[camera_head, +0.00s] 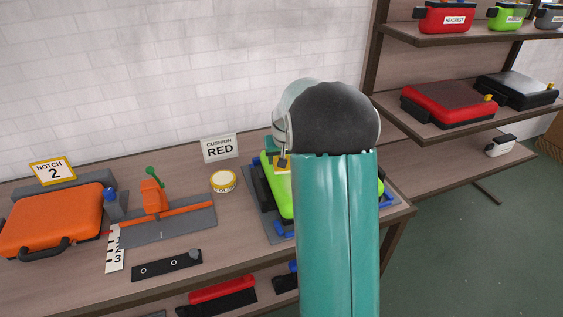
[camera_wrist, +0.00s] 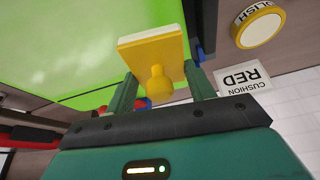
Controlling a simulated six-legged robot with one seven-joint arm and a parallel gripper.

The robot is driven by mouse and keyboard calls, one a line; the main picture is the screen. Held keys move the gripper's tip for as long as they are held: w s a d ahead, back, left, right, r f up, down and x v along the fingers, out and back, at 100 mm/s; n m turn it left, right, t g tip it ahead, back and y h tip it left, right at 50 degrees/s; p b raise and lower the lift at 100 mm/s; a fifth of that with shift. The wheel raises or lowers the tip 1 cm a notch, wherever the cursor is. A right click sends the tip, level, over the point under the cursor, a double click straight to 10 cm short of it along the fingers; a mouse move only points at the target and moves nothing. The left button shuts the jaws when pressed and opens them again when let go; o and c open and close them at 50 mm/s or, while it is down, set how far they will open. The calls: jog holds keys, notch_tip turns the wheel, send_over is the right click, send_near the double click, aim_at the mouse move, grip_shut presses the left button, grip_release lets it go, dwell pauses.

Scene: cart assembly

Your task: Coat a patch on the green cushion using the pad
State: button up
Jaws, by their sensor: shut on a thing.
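The green cushion (camera_head: 280,197) lies in a dark frame with blue clamps on the bench, partly hidden behind my arm. It fills the upper left of the wrist view (camera_wrist: 85,40), with a faint paler area that may be a reflection. My gripper (camera_wrist: 160,92) is shut on the knob of the yellow pad (camera_wrist: 150,48). The pad is over the cushion's edge in the wrist view; I cannot tell whether it touches. In the head view my arm hides most of the gripper. A round yellow-and-white polish tin (camera_head: 223,181) stands left of the cushion; it also shows in the wrist view (camera_wrist: 259,25).
A sign reading "CUSHION RED" (camera_head: 220,148) stands behind the tin. An orange case (camera_head: 52,222), a "NOTCH 2" sign (camera_head: 52,171) and an orange lever fixture (camera_head: 155,197) stand to the left. Shelves with cases (camera_head: 450,105) are at the right.

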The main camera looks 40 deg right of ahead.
jog(key=shift+r, duration=2.5)
